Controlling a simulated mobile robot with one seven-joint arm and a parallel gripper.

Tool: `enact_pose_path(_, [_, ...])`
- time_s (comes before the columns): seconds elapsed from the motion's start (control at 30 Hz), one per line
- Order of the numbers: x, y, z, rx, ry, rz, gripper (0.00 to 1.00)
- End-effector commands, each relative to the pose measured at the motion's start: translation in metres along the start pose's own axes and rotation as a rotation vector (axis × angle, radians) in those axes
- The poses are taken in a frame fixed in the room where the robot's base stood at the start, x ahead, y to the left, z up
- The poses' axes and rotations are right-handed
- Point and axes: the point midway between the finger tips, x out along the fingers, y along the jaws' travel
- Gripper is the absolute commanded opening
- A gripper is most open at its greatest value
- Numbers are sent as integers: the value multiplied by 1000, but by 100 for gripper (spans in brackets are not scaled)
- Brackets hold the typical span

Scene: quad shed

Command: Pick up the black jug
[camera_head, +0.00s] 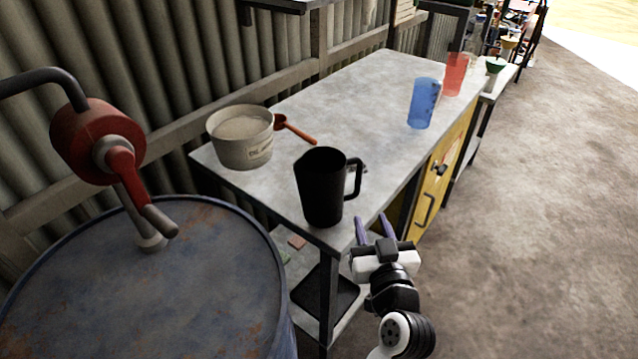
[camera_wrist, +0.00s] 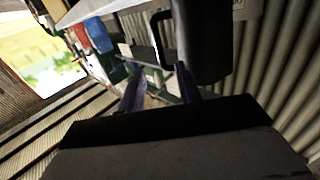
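The black jug (camera_head: 321,190) stands upright at the near corner of the grey workbench (camera_head: 330,95), its handle on the right side. In the wrist view the jug (camera_wrist: 204,40) shows at the top, just beyond the fingers, with its handle to the left. My gripper (camera_head: 373,225) is at the bench's near right edge, a little right of the jug and apart from it in the head view. In the wrist view my gripper (camera_wrist: 160,85) has its two purple fingers spread, with nothing held between them.
A blue-grey drum (camera_head: 150,290) with a red pump (camera_head: 98,142) stands at the near left. A white tub (camera_head: 240,140) and a red scoop (camera_head: 296,129) lie behind the jug. Blue (camera_head: 423,103) and red (camera_head: 454,74) cups stand farther back. The floor (camera_head: 540,220) to the right is clear.

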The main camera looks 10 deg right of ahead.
Motion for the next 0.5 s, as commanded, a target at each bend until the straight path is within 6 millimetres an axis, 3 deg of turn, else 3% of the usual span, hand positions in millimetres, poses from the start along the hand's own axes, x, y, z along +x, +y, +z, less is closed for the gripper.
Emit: enact_pose_path(0.5, [42,0,6,-6,5,-6,34])
